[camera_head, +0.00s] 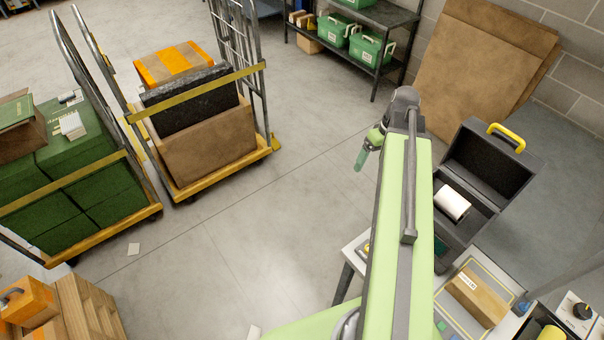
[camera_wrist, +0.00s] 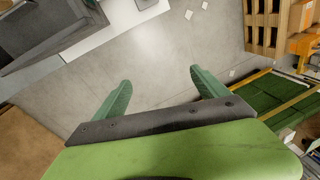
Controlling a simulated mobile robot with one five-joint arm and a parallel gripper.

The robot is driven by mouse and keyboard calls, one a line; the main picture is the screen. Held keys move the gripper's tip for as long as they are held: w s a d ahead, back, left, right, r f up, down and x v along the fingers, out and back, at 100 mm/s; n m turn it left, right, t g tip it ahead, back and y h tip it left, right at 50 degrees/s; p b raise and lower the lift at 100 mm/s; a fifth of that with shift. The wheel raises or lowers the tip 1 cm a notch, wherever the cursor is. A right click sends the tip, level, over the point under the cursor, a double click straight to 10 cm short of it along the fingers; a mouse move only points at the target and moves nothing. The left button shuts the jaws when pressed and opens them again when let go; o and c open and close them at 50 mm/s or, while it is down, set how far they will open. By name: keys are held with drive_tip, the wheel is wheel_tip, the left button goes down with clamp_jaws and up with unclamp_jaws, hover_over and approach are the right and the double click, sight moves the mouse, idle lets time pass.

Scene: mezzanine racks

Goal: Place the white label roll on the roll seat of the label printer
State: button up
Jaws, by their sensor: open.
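The white label roll (camera_head: 452,203) lies inside an open dark case (camera_head: 487,162) with a yellow handle, right of my arm. The case's lid stands up at the back. I cannot pick out the label printer or its roll seat for certain; a pale device with a black knob (camera_head: 581,309) is cut off at the lower right. My gripper (camera_head: 361,160) hangs over the open floor, left of the case and apart from the roll. In the wrist view my gripper (camera_wrist: 159,77) has its green fingers spread with only floor between them.
A cardboard box (camera_head: 477,296) lies on the bench in front of the case. Two loaded carts (camera_head: 183,194) stand at the left, a wooden pallet (camera_head: 89,308) at the lower left. A shelf with green crates (camera_head: 371,49) and leaning brown boards (camera_head: 480,60) are behind. The middle floor is mostly clear.

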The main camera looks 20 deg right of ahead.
drive_tip(key=w+a+h, duration=0.1)
drive_tip(key=w+a, duration=0.1)
drive_tip(key=a, duration=1.1)
drive_tip(key=w+a+m+h, duration=0.1)
drive_tip(key=a, duration=1.3)
drive_tip(key=shift+w+f, duration=0.25)
drive_tip(key=shift+w, duration=0.15)
wheel_tip(320, 180, down, 21)
drive_tip(key=b, duration=2.1)
drive_tip(key=shift+f, duration=0.2)
drive_tip(key=shift+s+r, duration=0.1)
drive_tip(key=shift+r, duration=0.2)
drive_tip(key=shift+c, duration=0.4)
